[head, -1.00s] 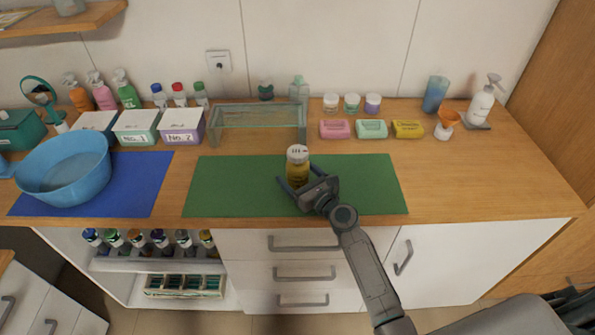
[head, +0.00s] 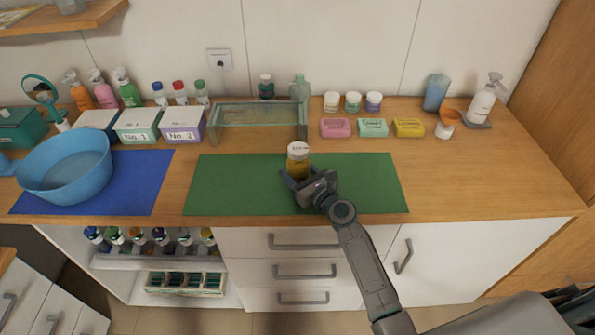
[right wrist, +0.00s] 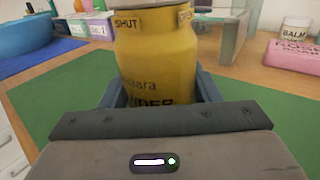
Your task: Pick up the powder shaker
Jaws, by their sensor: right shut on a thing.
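The powder shaker (head: 298,158) is a yellow jar with a white top, standing upright over the green mat (head: 235,185). In the right wrist view the shaker (right wrist: 157,60) fills the middle, with "SHUT" lettering near its shoulder and part of a label reading "...DER". My right gripper (head: 299,181) is shut on the shaker's lower body, with a finger on each side. The shaker's base is hidden behind the gripper, so I cannot tell whether it touches the mat. My left gripper is not in view.
Soap bars (head: 336,128) and small jars (head: 331,101) are at the back right. A blue basin (head: 66,170) sits on a blue mat (head: 145,180) at left.

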